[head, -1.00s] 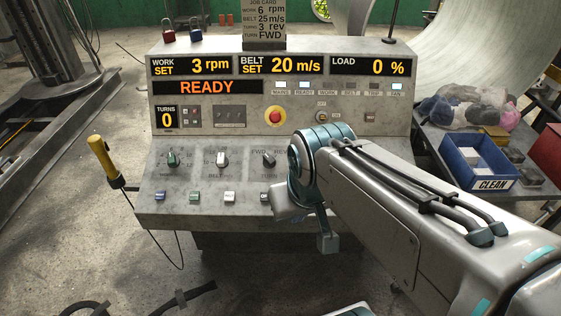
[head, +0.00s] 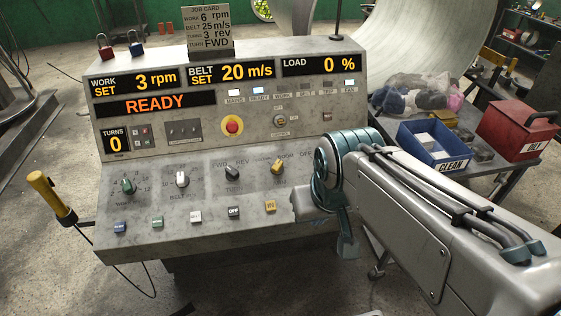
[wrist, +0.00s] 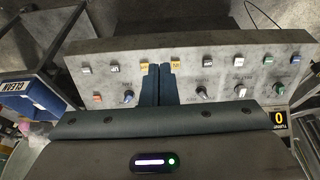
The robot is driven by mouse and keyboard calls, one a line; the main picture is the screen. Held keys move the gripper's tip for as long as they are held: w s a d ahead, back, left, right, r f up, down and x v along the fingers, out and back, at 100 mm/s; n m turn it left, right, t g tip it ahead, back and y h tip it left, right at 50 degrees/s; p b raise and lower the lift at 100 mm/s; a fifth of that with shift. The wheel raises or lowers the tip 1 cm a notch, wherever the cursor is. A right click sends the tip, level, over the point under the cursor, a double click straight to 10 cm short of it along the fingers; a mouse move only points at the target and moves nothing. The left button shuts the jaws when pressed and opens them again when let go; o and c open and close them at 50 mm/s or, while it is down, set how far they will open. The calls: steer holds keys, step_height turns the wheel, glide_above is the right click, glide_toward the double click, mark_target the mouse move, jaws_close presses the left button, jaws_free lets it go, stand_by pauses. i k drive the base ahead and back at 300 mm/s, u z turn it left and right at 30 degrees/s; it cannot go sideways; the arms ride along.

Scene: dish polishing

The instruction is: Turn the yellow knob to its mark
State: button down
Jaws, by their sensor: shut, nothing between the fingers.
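The yellow knob (head: 277,167) sits on the sloped panel in the head view, right of the dark FWD/REV knob (head: 233,171) and above a yellow button (head: 270,206). The lettering above it is partly legible and ends in OFF; I cannot read its exact setting. My gripper (wrist: 159,70) shows in the wrist view with its two dark fingers together and empty, over the panel beside a yellow button (wrist: 175,64). The fingers seem to hide the yellow knob there. I cannot tell whether they touch the panel. In the head view my arm hides the fingers.
The console displays (head: 155,105) read READY, work 3 rpm, belt 20 m/s. A red emergency button (head: 232,126) stands above the knobs. Other knobs and several buttons lie close by. A blue CLEAN bin (head: 432,148) and a red box (head: 520,132) are at right.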

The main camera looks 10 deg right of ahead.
mark_target(277, 167)
steer(key=u, duration=0.1)
steer(key=k, duration=0.45)
steer(key=z, duration=0.85)
steer(key=i, duration=1.25)
steer(key=u, duration=0.25)
